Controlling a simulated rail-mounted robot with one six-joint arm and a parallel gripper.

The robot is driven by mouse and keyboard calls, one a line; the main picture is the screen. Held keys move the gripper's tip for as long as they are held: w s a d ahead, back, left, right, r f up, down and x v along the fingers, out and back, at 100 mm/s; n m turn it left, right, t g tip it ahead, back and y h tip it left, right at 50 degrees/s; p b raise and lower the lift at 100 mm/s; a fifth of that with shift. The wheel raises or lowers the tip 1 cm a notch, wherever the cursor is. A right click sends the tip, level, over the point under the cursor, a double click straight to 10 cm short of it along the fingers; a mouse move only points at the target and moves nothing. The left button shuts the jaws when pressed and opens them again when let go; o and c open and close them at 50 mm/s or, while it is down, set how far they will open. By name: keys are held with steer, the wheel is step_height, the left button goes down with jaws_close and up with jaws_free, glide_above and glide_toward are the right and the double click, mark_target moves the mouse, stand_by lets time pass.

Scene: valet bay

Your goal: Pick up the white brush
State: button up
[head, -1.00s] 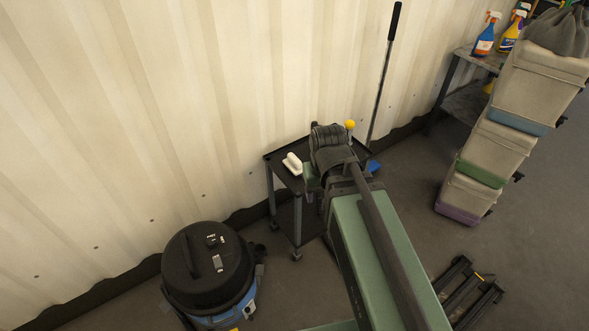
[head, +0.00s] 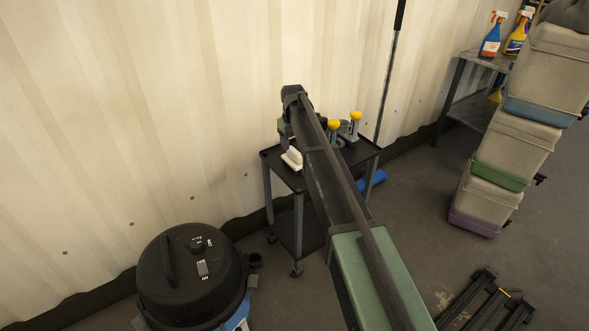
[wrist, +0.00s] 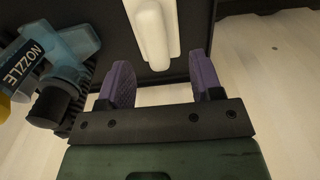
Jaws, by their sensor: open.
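The white brush (head: 292,159) lies on the left end of the dark cart's top tray (head: 272,156). In the wrist view the white brush (wrist: 153,35) points away from me, its far end cut off by the top edge. My gripper (wrist: 160,62) is open and empty, its two purple fingers spread on either side of the brush's near end in the picture. The gap in height between fingers and brush is hard to judge. In the head view a purple finger of my gripper (head: 285,143) shows just behind the brush; the rest is mostly hidden by my arm.
Yellow-topped items (head: 334,125) stand on the cart behind my arm. The corrugated wall (head: 200,90) is close behind. A black vacuum (head: 190,270) stands front left, stacked bins (head: 510,140) right.

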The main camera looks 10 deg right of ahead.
mark_target(295, 151)
steer(key=f+b, duration=0.5)
steer(key=shift+w+d+f, duration=0.15)
steer(key=shift+d+f, duration=0.1)
steer(key=shift+r, duration=0.25)
steer(key=shift+c, duration=0.2)
jaws_close()
step_height(295, 151, up, 20)
steer(key=p, duration=2)
